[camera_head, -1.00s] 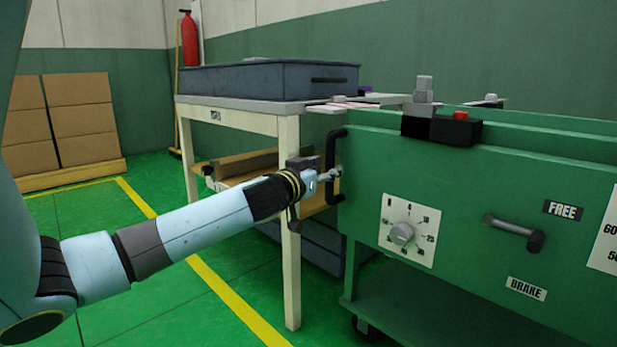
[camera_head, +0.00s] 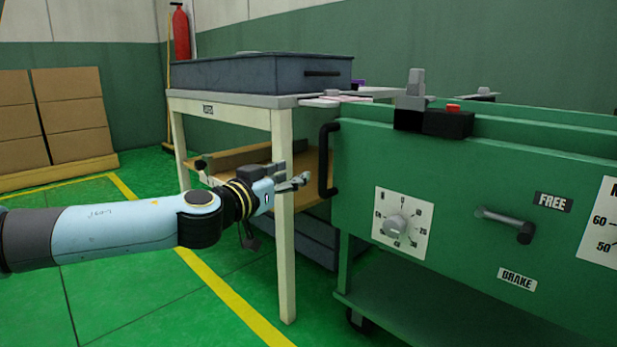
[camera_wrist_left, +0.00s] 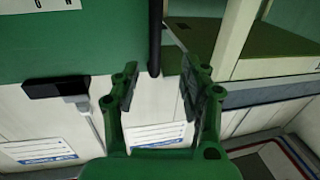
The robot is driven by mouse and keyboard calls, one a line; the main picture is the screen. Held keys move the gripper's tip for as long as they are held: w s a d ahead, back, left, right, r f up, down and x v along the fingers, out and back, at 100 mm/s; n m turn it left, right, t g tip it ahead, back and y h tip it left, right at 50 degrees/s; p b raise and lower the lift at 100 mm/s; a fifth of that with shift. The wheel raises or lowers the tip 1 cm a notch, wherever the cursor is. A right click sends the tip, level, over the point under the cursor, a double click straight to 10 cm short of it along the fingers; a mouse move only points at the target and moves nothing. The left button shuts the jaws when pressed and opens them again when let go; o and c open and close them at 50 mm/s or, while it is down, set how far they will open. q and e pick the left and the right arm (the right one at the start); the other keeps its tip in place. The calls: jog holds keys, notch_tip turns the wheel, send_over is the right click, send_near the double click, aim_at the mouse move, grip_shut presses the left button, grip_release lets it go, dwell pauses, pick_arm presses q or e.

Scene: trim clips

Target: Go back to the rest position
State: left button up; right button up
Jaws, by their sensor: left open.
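My left gripper (camera_head: 298,180) is open and empty. In the head view it stands just left of the black vertical handle (camera_head: 326,160) on the end of the green machine (camera_head: 460,220), apart from it. In the left wrist view the two fingers of my left gripper (camera_wrist_left: 160,95) are spread, with nothing between them. A dark bar, which looks like the handle (camera_wrist_left: 155,40), shows beyond the fingers. My right gripper is in neither view.
A cream table (camera_head: 284,230) with a dark blue case (camera_head: 260,74) on top stands behind my left gripper. The machine has a dial (camera_head: 397,226) and a brake lever (camera_head: 508,224). Cardboard boxes (camera_head: 75,115) are stacked at the left. Green floor is free at lower left.

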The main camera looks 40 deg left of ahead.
pick_arm(q)
jog(key=shift+f, duration=0.1)
